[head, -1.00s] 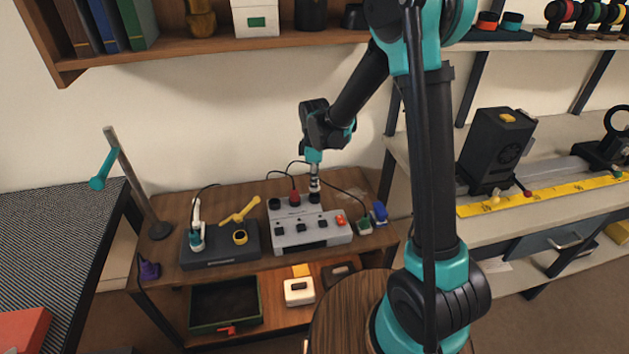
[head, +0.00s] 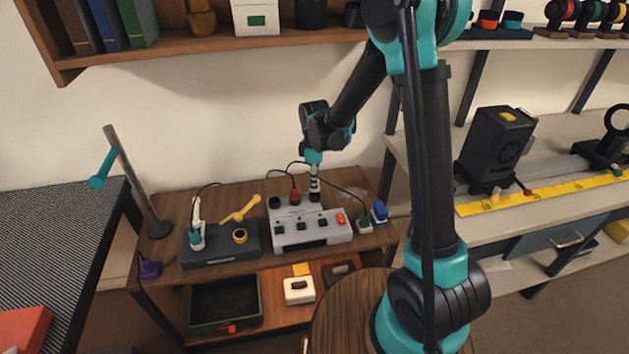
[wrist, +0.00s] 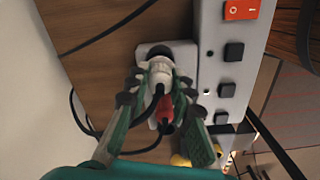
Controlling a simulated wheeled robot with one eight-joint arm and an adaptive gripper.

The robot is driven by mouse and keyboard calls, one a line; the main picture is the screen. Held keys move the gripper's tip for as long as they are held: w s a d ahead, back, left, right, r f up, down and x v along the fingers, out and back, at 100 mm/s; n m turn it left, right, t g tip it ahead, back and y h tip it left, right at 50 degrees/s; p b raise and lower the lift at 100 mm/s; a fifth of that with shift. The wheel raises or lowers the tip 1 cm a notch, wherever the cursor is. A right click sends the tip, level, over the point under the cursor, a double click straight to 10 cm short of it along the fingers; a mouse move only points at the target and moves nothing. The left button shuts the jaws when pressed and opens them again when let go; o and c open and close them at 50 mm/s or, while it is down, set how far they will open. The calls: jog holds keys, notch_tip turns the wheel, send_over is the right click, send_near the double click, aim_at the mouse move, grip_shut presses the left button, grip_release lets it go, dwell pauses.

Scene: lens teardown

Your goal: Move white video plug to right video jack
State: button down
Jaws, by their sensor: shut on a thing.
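The white video plug (wrist: 161,72) is between the fingers of my gripper (wrist: 160,88), which is shut on it, in the wrist view. In the head view my gripper (head: 314,168) points down over the right video jack (head: 315,197) of the grey switch box (head: 311,230). The plug is upright and lined up with this jack; its tip meets the dark jack ring, but I cannot tell how deep it sits. A red plug (head: 295,195) stands in the middle jack, and it also shows in the wrist view (wrist: 165,108). The left jack (head: 274,203) looks empty.
A black box (head: 221,247) with a white-and-teal item (head: 197,236) and a yellow tool (head: 240,210) stands to the left. Green (head: 364,224) and blue (head: 379,210) plugs lie at the right. Thin black cables run behind the switch box.

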jog(key=shift+f, duration=1.2)
dwell(0.6)
jog(key=c, duration=1.2)
grip_release()
notch_tip(320, 180, up, 12)
jog(key=shift+f, duration=0.1)
jog(key=shift+d, duration=0.15)
jog(key=s+d+f+m+t, duration=0.1)
jog(key=s+d+m, duration=0.5)
jog(key=d, duration=0.1)
jog(key=s+d+f+m+t, duration=0.1)
jog(key=s+d+m, duration=0.4)
jog(key=s+d, duration=0.2)
jog(key=s+d+f+m+t, duration=0.1)
jog(key=s+d+m+t, duration=0.1)
jog(key=s+d+m, duration=0.4)
jog(key=shift+s+d+f+m, duration=0.1)
jog(key=shift+d+f+m, duration=0.1)
jog(key=shift+d, duration=0.7)
jog(key=shift+s+d+f+m, duration=0.1)
jog(key=shift+d+f, duration=0.05)
jog(key=shift+d, duration=0.7)
